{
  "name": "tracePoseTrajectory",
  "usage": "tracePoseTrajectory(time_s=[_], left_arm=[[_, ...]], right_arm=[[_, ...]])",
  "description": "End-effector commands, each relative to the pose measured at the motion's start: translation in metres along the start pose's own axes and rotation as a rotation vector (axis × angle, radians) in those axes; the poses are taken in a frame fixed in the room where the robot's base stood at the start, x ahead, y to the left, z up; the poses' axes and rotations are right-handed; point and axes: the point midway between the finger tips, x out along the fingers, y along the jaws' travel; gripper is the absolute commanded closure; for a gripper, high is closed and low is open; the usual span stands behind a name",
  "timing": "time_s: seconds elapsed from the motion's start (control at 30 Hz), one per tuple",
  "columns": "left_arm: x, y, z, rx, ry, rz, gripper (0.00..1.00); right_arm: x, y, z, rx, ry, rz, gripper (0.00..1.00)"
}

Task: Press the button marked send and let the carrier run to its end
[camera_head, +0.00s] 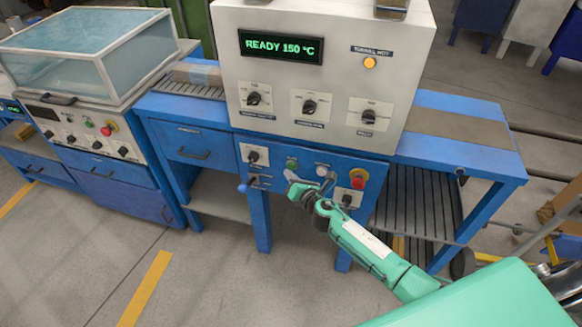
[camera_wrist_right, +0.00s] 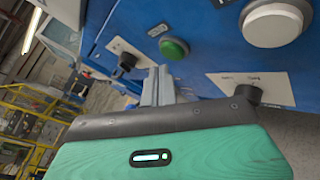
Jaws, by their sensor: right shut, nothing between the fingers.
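The blue control panel (camera_head: 275,172) under the grey machine housing carries a green button (camera_head: 291,163) and a white button (camera_head: 322,170). I cannot read which one is marked send. My right gripper (camera_head: 291,177) is in front of this panel, just below the green button. In the right wrist view its fingers (camera_wrist_right: 158,76) are together and empty, pointing to the panel beneath the green button (camera_wrist_right: 174,48). The white button (camera_wrist_right: 273,23) is right of them. Whether the fingertips touch the panel I cannot tell. No carrier is recognisable. My left gripper is not in view.
A red stop button (camera_head: 358,179) is right of the white one. Dark knobs (camera_wrist_right: 125,60) flank the fingers. The display (camera_head: 281,47) reads READY 150 °C, and an orange lamp (camera_head: 370,63) is lit. A glazed box unit (camera_head: 90,55) stands left. Floor in front is clear.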

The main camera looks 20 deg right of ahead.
Motion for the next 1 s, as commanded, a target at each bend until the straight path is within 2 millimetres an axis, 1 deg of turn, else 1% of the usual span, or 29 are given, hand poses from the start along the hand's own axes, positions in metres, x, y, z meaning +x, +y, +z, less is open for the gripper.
tracePoseTrajectory(time_s=[0.43, 0.73, 1.0], left_arm=[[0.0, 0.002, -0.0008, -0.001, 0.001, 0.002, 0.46], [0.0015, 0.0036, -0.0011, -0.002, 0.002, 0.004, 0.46], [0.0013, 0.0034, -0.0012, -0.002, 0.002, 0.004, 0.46]], right_arm=[[0.0001, -0.0001, 0.0001, 0.0, 0.0, 0.0, 1.0], [0.0059, -0.0039, 0.0048, -0.001, -0.001, 0.001, 1.0], [0.0059, -0.0041, 0.0047, 0.0, 0.0, 0.0, 1.0]])
